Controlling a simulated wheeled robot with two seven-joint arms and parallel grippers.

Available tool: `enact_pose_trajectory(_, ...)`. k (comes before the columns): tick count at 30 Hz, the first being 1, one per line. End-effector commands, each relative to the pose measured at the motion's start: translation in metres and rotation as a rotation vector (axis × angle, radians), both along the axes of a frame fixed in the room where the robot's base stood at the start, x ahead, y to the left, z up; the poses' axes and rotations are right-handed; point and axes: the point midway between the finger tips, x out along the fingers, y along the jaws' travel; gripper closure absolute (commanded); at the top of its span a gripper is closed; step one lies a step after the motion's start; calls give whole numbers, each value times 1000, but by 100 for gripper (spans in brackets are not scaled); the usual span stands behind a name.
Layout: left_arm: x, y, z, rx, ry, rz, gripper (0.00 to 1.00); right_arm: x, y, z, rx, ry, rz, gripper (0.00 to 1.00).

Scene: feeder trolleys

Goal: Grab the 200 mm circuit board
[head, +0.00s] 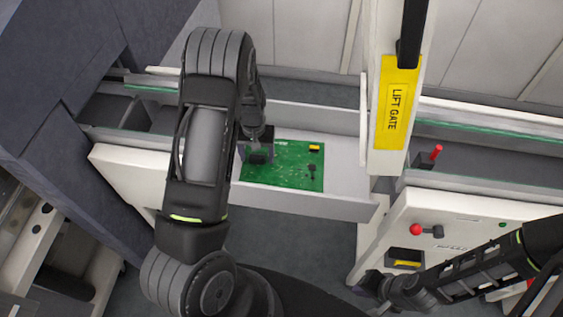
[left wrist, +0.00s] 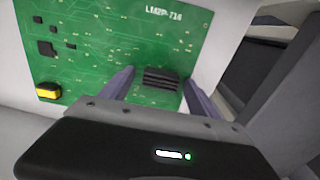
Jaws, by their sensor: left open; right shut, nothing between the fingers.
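The green circuit board (head: 285,168) lies flat in a pale tray-like section of the feeder, left of the lift gate. It carries dark components and a yellow part. The board also shows in the left wrist view (left wrist: 110,45), with white print near its top right corner. My left gripper (left wrist: 158,80) is open over the board, its two fingers on either side of a black finned block (left wrist: 161,79). I cannot tell whether the fingers touch it. In the head view my left gripper (head: 258,150) covers the board's left end. My right gripper (head: 375,295) is shut and empty, low right of the board.
A white post with a yellow "LIFT GATE" label (head: 396,103) stands right of the board. A pale front wall (head: 340,206) borders the board's tray. Grey floor shows below it.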

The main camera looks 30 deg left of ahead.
Motion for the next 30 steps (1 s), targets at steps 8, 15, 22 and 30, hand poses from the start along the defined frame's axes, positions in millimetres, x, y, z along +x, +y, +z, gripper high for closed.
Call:
enact_pose_trajectory(8, 0, 0, 0, 0, 0, 0, 49, 0, 0, 0, 0, 0, 0, 100)
enact_pose_trajectory(15, 0, 0, 0, 0, 0, 0, 68, 0, 0, 0, 0, 0, 0, 100)
enact_pose_trajectory(22, 0, 0, 0, 0, 0, 0, 87, 0, 0, 0, 0, 0, 0, 100)
enact_pose_trajectory(30, 0, 0, 0, 0, 0, 0, 100, 0, 0, 0, 0, 0, 0, 100)
